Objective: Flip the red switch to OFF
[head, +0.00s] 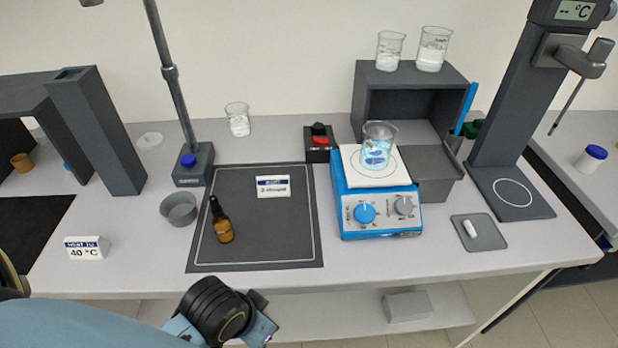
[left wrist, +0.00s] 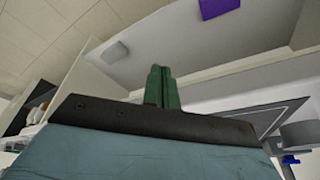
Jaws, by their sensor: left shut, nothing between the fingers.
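The red switch (head: 320,142) sits on a small black box at the back middle of the bench, just left of the blue hotplate. A dark raised part stands behind its red face; I cannot read an ON or OFF mark. My left arm comes in at the bottom left of the head view, in front of the bench edge and well away from the switch. In the left wrist view my left gripper (left wrist: 162,88) shows green fingers pressed together with nothing between them. The switch is not recognisable in that view. My right gripper is in neither view.
The blue hotplate (head: 380,228) carries a beaker (head: 376,152) of blue liquid. A dark mat (head: 290,230) holds a brown bottle (head: 222,224) and a label card (head: 273,187). A stand (head: 193,165) rises behind the mat's left corner. The mat's right part is clear.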

